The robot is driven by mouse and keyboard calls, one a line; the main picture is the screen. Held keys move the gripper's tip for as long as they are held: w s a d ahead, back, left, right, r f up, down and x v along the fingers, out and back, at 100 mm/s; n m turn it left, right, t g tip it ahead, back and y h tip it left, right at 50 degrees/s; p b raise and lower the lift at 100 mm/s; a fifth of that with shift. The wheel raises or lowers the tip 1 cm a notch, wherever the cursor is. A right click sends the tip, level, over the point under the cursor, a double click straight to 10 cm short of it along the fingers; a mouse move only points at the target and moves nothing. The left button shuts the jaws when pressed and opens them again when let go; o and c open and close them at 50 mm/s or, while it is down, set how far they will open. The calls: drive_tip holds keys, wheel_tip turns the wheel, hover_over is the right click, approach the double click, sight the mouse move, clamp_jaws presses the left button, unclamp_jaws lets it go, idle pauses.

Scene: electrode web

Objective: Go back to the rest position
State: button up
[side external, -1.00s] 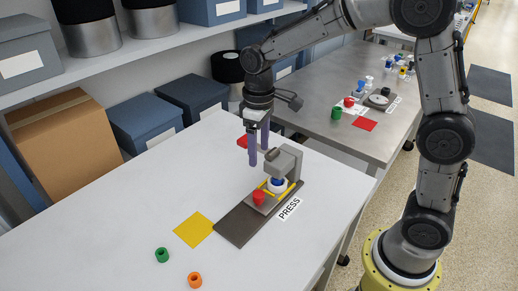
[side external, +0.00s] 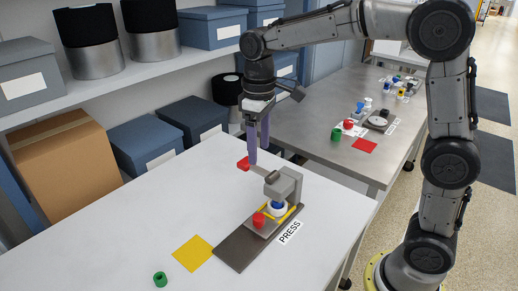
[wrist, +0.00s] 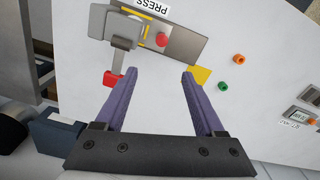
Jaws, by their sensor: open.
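My gripper (side external: 252,158) points down above the white table, behind the grey press (side external: 285,188). Its purple fingers are apart with nothing between them, as the wrist view shows (wrist: 160,73). The press stands on a dark base plate (side external: 232,250). Its lever has a red end (side external: 243,163), close to my fingertips in the side view; the wrist view shows this red end (wrist: 112,79) just left of the left finger. A white and blue piece (side external: 277,208) sits under the press head, with a red piece (side external: 259,220) in front.
A yellow square (side external: 192,253) and a green ring (side external: 160,279) lie on the table; an orange ring (wrist: 239,59) shows in the wrist view. Boxes (side external: 145,143) line the back. A second table (side external: 300,118) stands behind. The table's left part is clear.

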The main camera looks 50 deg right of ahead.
drive_tip(key=s+d+r+t, duration=0.25)
drive_tip(key=s+r, duration=0.45)
drive_tip(key=s, duration=0.4)
drive_tip(key=s+f+m+t, duration=0.3)
drive_tip(key=s+f, duration=0.4)
drive_tip(key=s, duration=0.3)
drive_tip(key=shift+s+d, duration=0.3)
drive_tip(key=shift+s, duration=0.1)
idle(0.4)
